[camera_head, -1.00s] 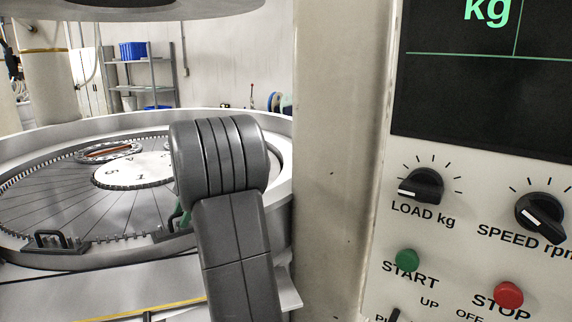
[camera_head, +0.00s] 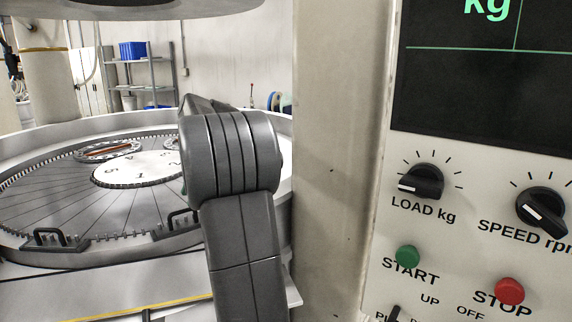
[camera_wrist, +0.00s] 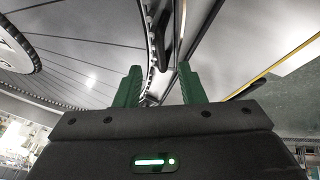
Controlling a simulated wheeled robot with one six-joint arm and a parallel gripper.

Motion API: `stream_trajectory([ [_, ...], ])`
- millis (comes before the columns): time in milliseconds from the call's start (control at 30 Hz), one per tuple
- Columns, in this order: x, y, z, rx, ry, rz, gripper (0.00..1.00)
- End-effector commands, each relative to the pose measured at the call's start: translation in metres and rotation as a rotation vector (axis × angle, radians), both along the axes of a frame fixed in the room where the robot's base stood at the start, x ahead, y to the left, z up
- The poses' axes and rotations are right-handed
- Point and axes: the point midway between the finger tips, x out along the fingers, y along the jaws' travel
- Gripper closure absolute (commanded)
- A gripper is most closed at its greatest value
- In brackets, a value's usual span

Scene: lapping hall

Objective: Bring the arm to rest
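My gripper (camera_wrist: 158,84) shows in the wrist view with its two green fingers apart and nothing between them. Behind the fingers are the toothed rim of the lapping plate and a black handle on it, apart from the fingers as far as I can tell. In the head view my dark grey arm stands in front of the right side of the lapping machine, and its links hide my gripper.
The lapping plate (camera_head: 60,205) carries a white numbered disc (camera_head: 138,169) and a ring carrier (camera_head: 108,151). A beige column (camera_head: 335,180) and a control panel (camera_head: 480,175) with knobs and buttons stand close on the right. A shelf (camera_head: 148,75) stands behind.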

Motion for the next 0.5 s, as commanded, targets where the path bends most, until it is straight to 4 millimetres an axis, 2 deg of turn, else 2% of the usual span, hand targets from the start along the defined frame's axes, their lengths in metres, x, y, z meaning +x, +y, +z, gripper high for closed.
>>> stream_trajectory([
  [367,0.003,-0.035,0.069,0.002,-0.003,-0.002,0.64],
  [500,0.000,-0.020,0.040,-0.001,0.006,0.003,0.64],
])
